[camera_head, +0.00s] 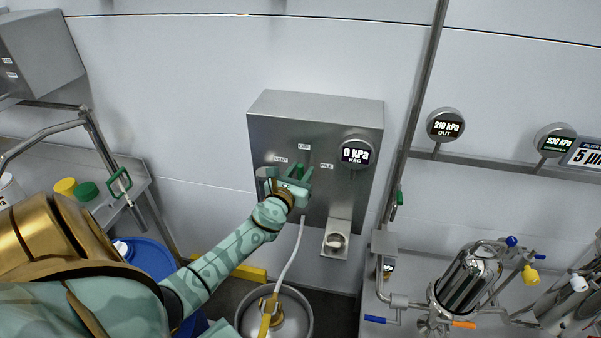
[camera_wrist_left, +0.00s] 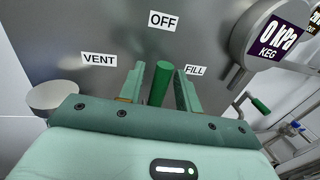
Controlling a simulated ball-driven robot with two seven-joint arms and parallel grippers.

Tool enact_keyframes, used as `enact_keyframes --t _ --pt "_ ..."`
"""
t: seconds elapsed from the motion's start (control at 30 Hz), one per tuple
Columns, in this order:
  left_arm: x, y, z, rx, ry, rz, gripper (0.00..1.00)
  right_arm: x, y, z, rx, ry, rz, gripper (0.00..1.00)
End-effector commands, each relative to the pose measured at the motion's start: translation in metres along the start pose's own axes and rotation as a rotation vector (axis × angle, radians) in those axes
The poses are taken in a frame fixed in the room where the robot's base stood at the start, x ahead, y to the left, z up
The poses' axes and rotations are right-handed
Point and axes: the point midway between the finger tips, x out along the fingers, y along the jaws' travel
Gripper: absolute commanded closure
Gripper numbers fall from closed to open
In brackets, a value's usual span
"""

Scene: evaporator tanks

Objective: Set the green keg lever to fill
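The green keg lever (camera_wrist_left: 160,83) stands between the two fingers of my left gripper (camera_wrist_left: 160,90) in the left wrist view. It points up toward the OFF label (camera_wrist_left: 163,21), between the VENT label (camera_wrist_left: 99,60) and the FILL label (camera_wrist_left: 195,71). The fingers are apart on either side of the lever, with narrow gaps showing. In the head view my left gripper (camera_head: 289,178) is at the front of the grey keg panel (camera_head: 300,112) and partly hides the lever.
The keg gauge (camera_head: 356,153) reads 0 kPa, to the right of the lever. A metal spout fitting (camera_head: 337,239) sits below it. A hose (camera_head: 292,255) runs down to a keg (camera_head: 296,318). A vertical pipe (camera_head: 416,95) stands right of the panel.

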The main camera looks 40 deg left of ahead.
Motion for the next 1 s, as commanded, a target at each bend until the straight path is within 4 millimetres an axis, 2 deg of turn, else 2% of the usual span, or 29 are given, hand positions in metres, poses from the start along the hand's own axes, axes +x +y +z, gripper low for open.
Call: enact_keyframes --t 0.07,0.17,0.2,0.57,1.0 --pt "0.0 0.0 0.0 0.0 0.0 0.0 0.69 0.0 0.0 0.0 0.0 0.0 0.0 0.64" --pt "0.0 0.0 0.0 0.0 0.0 0.0 0.97 0.0 0.0 0.0 0.0 0.001 0.0 0.64" --pt "0.0 0.0 0.0 0.0 0.0 0.0 1.0 0.0 0.0 0.0 0.0 0.001 0.0 0.64" --pt "0.0 -0.003 0.002 0.036 0.007 -0.002 1.0 -0.006 0.0 -0.002 -0.001 0.003 0.001 0.64" --pt "0.004 -0.024 0.001 0.339 0.068 -0.001 1.0 -0.046 0.003 -0.011 -0.002 0.016 0.004 0.64"
